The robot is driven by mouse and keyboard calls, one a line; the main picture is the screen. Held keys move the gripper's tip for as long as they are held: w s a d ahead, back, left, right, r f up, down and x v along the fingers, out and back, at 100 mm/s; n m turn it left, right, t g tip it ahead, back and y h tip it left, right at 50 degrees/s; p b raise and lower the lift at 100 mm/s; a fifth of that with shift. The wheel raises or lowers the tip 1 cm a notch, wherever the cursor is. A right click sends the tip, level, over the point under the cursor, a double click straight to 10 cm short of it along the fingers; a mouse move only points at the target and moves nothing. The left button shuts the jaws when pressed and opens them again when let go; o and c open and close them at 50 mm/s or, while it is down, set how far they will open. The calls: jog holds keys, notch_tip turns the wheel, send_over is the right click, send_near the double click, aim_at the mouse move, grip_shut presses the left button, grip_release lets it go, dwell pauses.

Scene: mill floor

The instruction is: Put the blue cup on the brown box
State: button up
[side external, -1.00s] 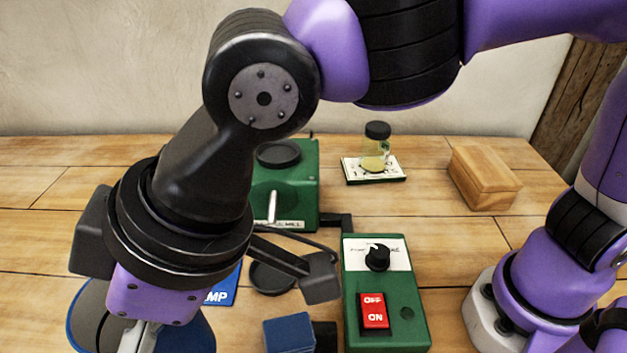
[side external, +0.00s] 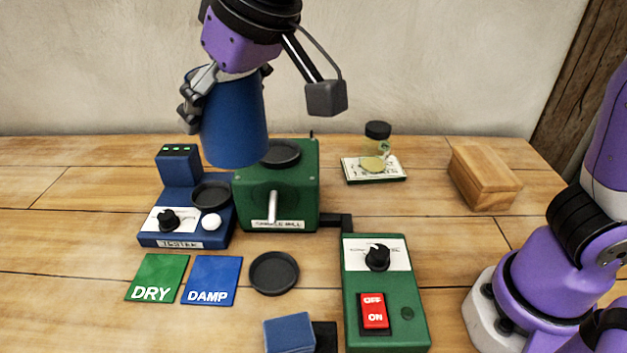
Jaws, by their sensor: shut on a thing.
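The blue cup (side external: 236,120) is held in the air, close to upright with a slight tilt, in front of the back wall. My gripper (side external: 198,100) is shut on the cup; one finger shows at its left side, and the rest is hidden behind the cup. The cup overlaps the left edge of the green mill in the picture and appears above it. The brown box (side external: 482,180) is a wooden block-like box on the table at the right rear, well to the right of the cup, with nothing on top.
Below the cup stand the green mill (side external: 297,190) and the blue tester (side external: 185,240). A glass jar (side external: 376,148) on a card stands between mill and box. A green switch box (side external: 387,305), a black dish (side external: 273,273) and DRY and DAMP cards (side external: 157,278) lie in front.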

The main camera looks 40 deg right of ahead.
jog(key=d+m+h, duration=0.1)
jog(key=d, duration=0.2)
jog(key=w+d+m+h, duration=0.1)
jog(key=d+m, duration=0.1)
jog(key=d, duration=0.2)
jog(key=w+d+m+h, duration=0.1)
jog(key=d+m, duration=0.1)
jog(key=d, duration=0.2)
jog(key=shift+d, duration=0.1)
jog(key=m+g+h, duration=0.5)
jog(key=m+g, duration=0.1)
jog(key=m, duration=0.9)
send_over(488, 162)
notch_tip(488, 162, down, 12)
jog(key=shift+f, duration=1.95)
